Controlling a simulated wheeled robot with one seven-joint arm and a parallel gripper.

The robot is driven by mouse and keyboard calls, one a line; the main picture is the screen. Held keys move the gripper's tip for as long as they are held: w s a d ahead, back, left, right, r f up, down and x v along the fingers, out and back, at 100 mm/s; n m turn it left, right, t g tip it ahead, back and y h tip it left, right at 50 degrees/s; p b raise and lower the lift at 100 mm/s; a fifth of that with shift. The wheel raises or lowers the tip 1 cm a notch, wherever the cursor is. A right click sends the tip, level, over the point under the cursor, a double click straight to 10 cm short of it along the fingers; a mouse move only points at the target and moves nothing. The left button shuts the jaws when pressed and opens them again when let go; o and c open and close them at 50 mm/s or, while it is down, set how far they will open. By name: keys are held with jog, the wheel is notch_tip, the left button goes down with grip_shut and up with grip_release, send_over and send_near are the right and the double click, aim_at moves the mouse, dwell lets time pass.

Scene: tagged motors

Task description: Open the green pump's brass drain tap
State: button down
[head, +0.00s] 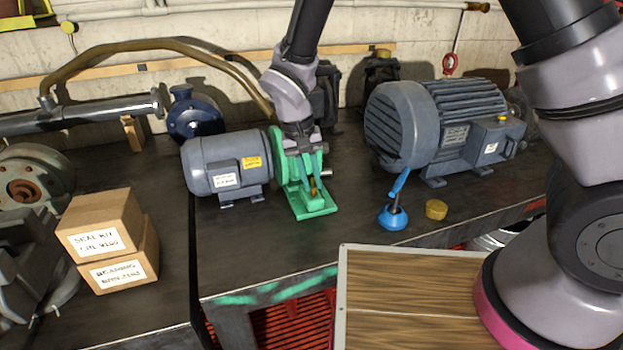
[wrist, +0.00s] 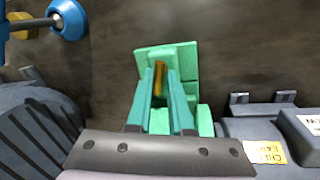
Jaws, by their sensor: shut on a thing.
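The green pump (head: 320,203) stands on the dark bench, joined to a blue-grey motor (head: 218,168) on its left. Its green base also shows in the wrist view (wrist: 183,62). The brass drain tap (head: 314,187) is a small upright brass piece low at the pump's front; in the wrist view (wrist: 159,76) it stands between my fingertips. My gripper (head: 311,184) reaches down over the pump with its teal fingers closed in on the tap. In the wrist view my gripper (wrist: 160,72) is shut on the tap. The tap's lower part is hidden.
A large grey motor (head: 445,125) stands to the right. A blue oil can (head: 392,216) and a brass-yellow cap (head: 436,209) lie in front of it. Two cardboard boxes (head: 110,240) sit at left. A wooden panel (head: 405,300) is at the front. Bare bench lies right of the pump.

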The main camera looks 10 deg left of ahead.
jog(key=shift+n+t, duration=0.3)
jog(key=shift+n, duration=1.2)
jog(key=c, duration=1.1)
grip_release()
jog(key=v, duration=1)
jog(key=shift+r, duration=0.4)
